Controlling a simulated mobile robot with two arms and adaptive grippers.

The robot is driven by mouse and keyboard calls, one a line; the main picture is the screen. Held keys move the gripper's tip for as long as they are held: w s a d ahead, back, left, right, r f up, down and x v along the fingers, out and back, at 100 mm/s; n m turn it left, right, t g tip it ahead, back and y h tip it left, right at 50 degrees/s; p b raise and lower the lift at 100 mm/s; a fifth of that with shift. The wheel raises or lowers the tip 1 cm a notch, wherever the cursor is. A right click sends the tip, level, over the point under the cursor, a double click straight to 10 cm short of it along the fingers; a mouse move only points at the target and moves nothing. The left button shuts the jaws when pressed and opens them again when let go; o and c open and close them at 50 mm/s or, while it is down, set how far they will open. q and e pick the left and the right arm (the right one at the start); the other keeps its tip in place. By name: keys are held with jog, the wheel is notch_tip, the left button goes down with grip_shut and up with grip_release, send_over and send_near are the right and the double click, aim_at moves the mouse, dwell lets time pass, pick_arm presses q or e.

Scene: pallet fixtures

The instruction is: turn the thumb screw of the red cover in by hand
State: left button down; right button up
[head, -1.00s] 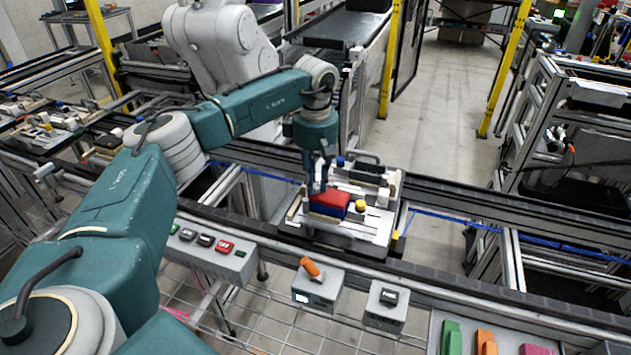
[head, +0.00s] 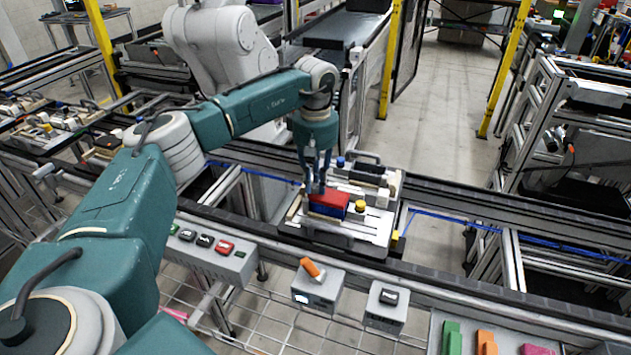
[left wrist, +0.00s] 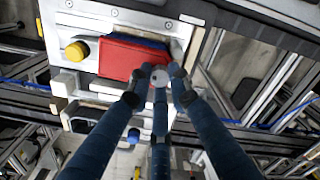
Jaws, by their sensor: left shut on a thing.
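The red cover (head: 330,198) sits on a blue block (head: 327,211) on the pallet fixture in the head view. In the left wrist view the red cover (left wrist: 122,58) lies left of my fingers, with a blue edge along its far side. A round grey thumb screw (left wrist: 160,76) shows between my fingertips at the cover's right edge. My left gripper (head: 318,188) points down over the cover's left end, and it also shows in the left wrist view (left wrist: 160,80). Its fingers are shut on the screw's head. My right gripper is not in view.
A yellow knob (head: 360,206) stands right of the cover, and a blue knob (head: 340,162) stands behind it. A box with an orange switch (head: 312,268) and a button panel stand in front.

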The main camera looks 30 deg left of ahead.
aim_at(315, 186)
pick_arm(q)
jog(key=c, duration=1.6)
grip_release()
jog(key=shift+r, duration=0.1)
notch_tip(315, 186, up, 12)
jog(key=shift+f, duration=0.1)
